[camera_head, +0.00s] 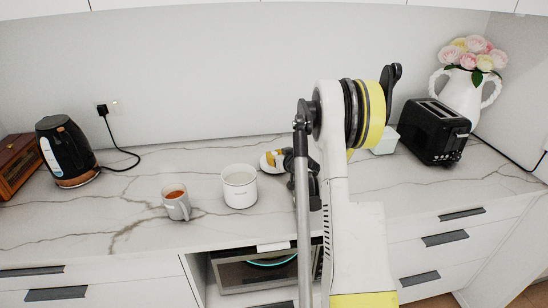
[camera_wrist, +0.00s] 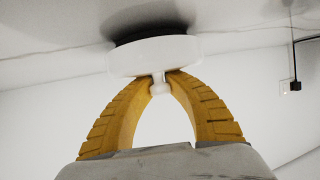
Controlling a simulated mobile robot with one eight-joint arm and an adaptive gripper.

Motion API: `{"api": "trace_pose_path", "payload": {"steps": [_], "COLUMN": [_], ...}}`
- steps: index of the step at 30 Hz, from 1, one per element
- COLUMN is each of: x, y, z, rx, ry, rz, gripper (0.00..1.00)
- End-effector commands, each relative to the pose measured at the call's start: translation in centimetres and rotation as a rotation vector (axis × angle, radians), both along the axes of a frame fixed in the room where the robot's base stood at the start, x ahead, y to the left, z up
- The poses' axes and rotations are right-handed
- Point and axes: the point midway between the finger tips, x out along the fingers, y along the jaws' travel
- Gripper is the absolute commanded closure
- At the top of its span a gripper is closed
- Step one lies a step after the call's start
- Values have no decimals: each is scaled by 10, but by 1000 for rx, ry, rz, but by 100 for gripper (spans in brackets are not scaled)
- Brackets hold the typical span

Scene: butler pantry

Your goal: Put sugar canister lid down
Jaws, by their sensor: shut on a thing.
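The sugar canister lid is a white disc with a small knob. In the wrist view the lid (camera_wrist: 155,56) has its knob pinched between the yellow fingertips of my gripper (camera_wrist: 161,86). A dark band or shadow lies between the lid and the counter, and I cannot tell whether they touch. In the head view the lid (camera_head: 265,166) shows as a pale disc right behind the canister, and my gripper (camera_head: 275,158) is partly hidden by my arm. The white canister (camera_head: 240,190) stands upright and uncovered, with pale contents.
The marble counter (camera_head: 110,215) holds a mug of reddish-brown drink (camera_head: 176,205) left of the canister. A black kettle (camera_head: 66,150) stands far left. A black toaster (camera_head: 433,130), a white box (camera_head: 385,141) and a flower pitcher (camera_head: 462,95) stand right. The counter between kettle and mug is clear.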

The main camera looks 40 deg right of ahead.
Motion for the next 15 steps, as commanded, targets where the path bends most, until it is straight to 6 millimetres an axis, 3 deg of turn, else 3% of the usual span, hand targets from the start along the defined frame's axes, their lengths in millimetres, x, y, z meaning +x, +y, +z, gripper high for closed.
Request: {"api": "trace_pose_path", "payload": {"steps": [6, 7, 9, 15], "x": [0, 0, 0, 0], "y": [0, 0, 0, 0], "z": [-4, -4, -3, -3], "rx": [0, 0, 0, 0], "ry": [0, 0, 0, 1], "rz": [0, 0, 0, 0], "gripper": [100, 81, 61, 61]}}
